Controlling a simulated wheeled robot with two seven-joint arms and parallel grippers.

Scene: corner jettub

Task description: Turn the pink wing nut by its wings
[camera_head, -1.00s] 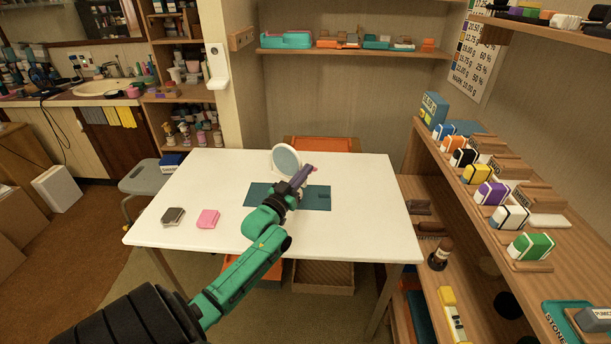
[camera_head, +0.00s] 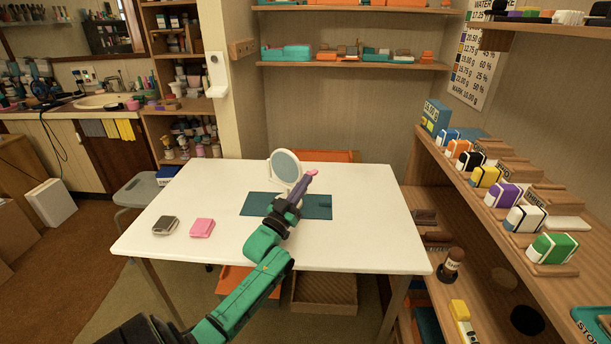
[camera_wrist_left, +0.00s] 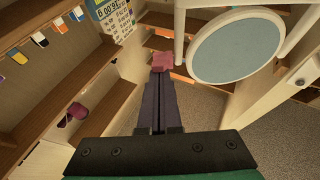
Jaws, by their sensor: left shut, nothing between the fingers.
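The pink wing nut (camera_head: 312,173) shows at the tip of my left gripper (camera_head: 306,180), beside the round mirror (camera_head: 286,166) on the white table. In the left wrist view the pink wing nut (camera_wrist_left: 163,61) is just beyond the fingertips (camera_wrist_left: 160,73), left of the mirror's white frame (camera_wrist_left: 180,35). My left gripper's purple fingers are shut with nothing between them. The fingertips overlap the nut's near side in view; I cannot tell whether they touch it. My right gripper is not in view.
A teal mat (camera_head: 258,205) lies on the white table (camera_head: 345,245) under my left arm. A pink block (camera_head: 202,228) and a dark grey block (camera_head: 165,225) lie at the left. A shelf unit (camera_head: 480,215) with coloured blocks stands at the right. The table's right part is clear.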

